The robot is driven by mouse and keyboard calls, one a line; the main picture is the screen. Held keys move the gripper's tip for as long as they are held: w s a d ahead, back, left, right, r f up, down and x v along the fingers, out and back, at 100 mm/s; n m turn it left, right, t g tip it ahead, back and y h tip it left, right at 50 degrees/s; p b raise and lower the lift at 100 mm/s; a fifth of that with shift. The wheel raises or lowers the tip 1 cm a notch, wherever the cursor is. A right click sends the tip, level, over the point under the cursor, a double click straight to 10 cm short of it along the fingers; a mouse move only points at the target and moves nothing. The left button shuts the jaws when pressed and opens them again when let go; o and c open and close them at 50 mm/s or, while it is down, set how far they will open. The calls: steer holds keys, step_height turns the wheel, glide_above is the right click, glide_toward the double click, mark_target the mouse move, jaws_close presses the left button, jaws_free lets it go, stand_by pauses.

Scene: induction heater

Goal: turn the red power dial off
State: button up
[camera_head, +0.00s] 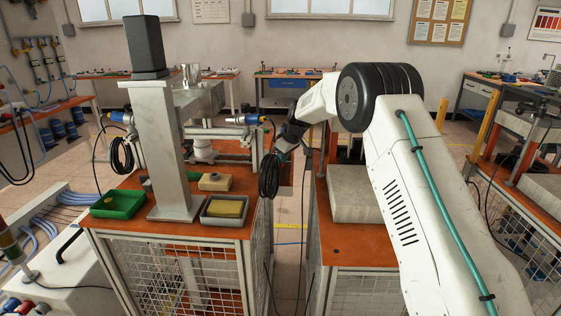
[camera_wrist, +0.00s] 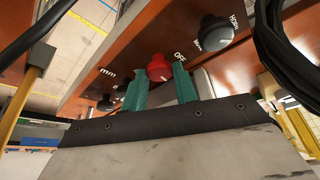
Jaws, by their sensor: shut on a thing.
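The red power dial (camera_wrist: 159,68) sits on an orange-brown panel in the wrist view. A white OFF label (camera_wrist: 180,56) is printed beside it. My gripper (camera_wrist: 161,72) has its two teal fingers on either side of the dial and is shut on it. The dial's lower part is close between the fingertips, and I cannot tell which way its pointer faces. In the head view my gripper (camera_head: 284,147) is a dark shape at the end of the white arm, and the dial is not visible there.
Black cable loops (camera_wrist: 285,50) hang close at the right; a cable coil (camera_head: 269,177) hangs near my gripper in the head view.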

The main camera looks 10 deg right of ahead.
steer(key=shift+w+d+n+g+y, duration=0.1)
steer(key=shift+n+g+y, duration=0.2)
steer(key=shift+n, duration=0.75)
steer(key=shift+w+d+n+g+y, duration=0.15)
steer(key=shift+n+g, duration=0.25)
steer(key=shift+n, duration=0.65)
steer(key=shift+s+a, duration=0.1)
steer(key=o, duration=1)
steer(key=shift+c, duration=0.2)
steer(key=shift+r, duration=0.1)
steer(key=v, duration=0.7)
steer(key=shift+r, duration=0.3)
